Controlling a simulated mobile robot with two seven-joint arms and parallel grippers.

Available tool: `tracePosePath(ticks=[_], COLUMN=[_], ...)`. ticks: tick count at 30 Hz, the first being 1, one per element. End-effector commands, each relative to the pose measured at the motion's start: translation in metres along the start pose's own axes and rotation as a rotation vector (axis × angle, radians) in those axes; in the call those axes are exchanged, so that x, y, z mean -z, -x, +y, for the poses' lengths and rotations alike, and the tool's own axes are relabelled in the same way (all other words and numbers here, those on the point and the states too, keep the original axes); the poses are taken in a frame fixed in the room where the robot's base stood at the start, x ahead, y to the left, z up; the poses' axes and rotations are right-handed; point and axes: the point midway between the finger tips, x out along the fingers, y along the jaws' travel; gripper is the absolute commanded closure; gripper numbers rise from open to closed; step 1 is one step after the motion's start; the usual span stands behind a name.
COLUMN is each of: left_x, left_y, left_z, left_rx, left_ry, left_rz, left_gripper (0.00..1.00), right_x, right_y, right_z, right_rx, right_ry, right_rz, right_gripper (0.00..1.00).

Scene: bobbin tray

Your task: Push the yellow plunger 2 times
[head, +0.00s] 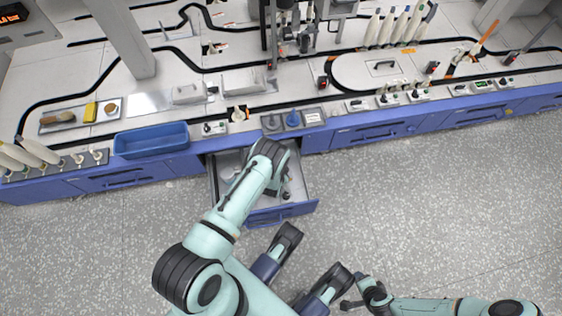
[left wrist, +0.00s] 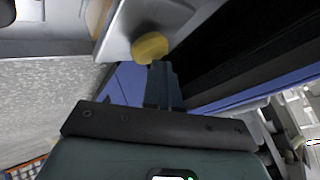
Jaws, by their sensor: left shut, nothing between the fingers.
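In the left wrist view, the round yellow plunger (left wrist: 150,47) sits on a grey plate just past the fingertips of my left gripper (left wrist: 161,66). Those fingers are shut and empty; whether they touch the plunger I cannot tell. In the head view my left wrist is above the open drawer, and the arm hides most of the gripper.
The drawer (head: 300,207) stands open below the counter. A blue bin (head: 150,140) is left of the plunger, and a blue knob (head: 292,118) is right of it. The floor at right is clear.

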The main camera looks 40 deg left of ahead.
Motion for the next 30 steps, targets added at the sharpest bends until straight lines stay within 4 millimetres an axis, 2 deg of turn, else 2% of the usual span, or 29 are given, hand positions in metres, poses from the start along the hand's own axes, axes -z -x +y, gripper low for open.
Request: tracePosePath(ticks=[11,24,30], left_x=[-0.002,0.011,0.013], left_y=[0.001,0.018,0.020], left_z=[0.001,-0.012,-0.013], left_rx=[-0.003,-0.002,-0.002], left_ry=[0.000,0.000,0.000], left_rz=[-0.004,-0.004,-0.003], left_gripper=[1.00,1.00,1.00], right_x=[0.000,0.001,0.001], right_y=[0.001,0.020,0.021], right_z=[0.000,-0.004,-0.004], right_rx=[0.000,0.002,0.002], right_ry=[0.000,0.001,0.001], right_rz=[0.000,0.004,0.005], right_gripper=[0.39,0.39,0.39])
